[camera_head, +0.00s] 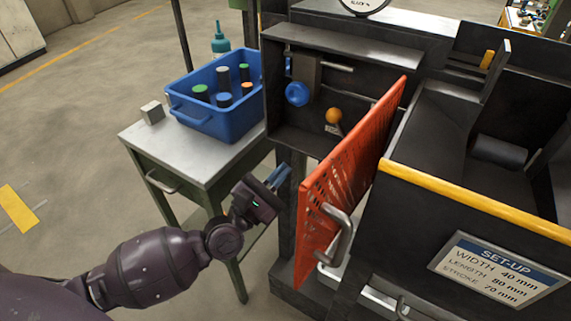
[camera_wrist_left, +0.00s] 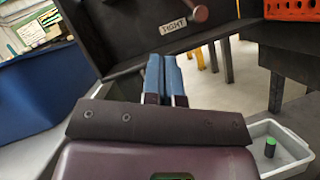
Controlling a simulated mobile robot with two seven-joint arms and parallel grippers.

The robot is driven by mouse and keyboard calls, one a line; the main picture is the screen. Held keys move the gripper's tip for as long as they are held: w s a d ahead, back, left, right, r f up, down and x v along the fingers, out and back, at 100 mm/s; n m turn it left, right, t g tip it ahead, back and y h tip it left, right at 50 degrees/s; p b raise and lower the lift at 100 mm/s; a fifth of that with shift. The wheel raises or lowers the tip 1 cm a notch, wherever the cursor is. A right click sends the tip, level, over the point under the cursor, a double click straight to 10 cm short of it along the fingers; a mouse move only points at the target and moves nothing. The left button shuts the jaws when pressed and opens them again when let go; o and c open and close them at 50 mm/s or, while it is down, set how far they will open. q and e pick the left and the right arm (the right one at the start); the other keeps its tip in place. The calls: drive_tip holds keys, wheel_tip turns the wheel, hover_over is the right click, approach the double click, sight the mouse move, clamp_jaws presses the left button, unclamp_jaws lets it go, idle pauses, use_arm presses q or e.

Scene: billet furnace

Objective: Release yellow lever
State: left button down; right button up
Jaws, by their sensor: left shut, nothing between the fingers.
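The yellow lever shows as an orange-yellow ball knob (camera_head: 334,115) inside the dark machine compartment (camera_head: 289,139), with a small label just below it. My left gripper (camera_head: 279,174) is outside the compartment, below and to the left of the knob, and touches nothing that I can see. Its two blue fingers (camera_wrist_left: 164,61) are shut together and empty. In the left wrist view a dull brownish knob (camera_wrist_left: 200,13) on a rod is above and ahead of the fingers, beside a label reading "TIGHT" (camera_wrist_left: 173,25). My right gripper is not in view.
An orange perforated guard (camera_head: 343,172) with a grey handle (camera_head: 338,235) stands open right of the compartment. A blue knob (camera_head: 297,94) is left of the yellow one. A blue bin (camera_head: 239,121) of several cylinders and a metal block (camera_head: 152,112) sit on the side table (camera_head: 200,160).

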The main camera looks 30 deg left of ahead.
sight(339, 129)
use_arm(q)
drive_tip(key=x, duration=0.7)
drive_tip(key=shift+w+d+r+p, duration=0.1)
drive_tip(key=shift+w+r+p, duration=0.15)
drive_tip(key=shift+p, duration=0.05)
drive_tip(key=r, duration=0.1)
drive_tip(key=d+r+p, duration=0.1)
drive_tip(key=w+r, duration=0.1)
drive_tip(key=shift+w+d+r, duration=0.1)
drive_tip(key=shift+d+r, duration=0.05)
drive_tip(key=shift+d, duration=0.2)
drive_tip(key=shift+w+d+p, duration=0.1)
drive_tip(key=shift+p, duration=0.2)
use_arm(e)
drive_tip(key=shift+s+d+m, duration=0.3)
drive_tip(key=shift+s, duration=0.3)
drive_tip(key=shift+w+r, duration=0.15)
use_arm(q)
drive_tip(key=shift+d+r+m, duration=0.1)
drive_tip(key=shift+r+m, duration=0.05)
drive_tip(key=shift+m, duration=0.25)
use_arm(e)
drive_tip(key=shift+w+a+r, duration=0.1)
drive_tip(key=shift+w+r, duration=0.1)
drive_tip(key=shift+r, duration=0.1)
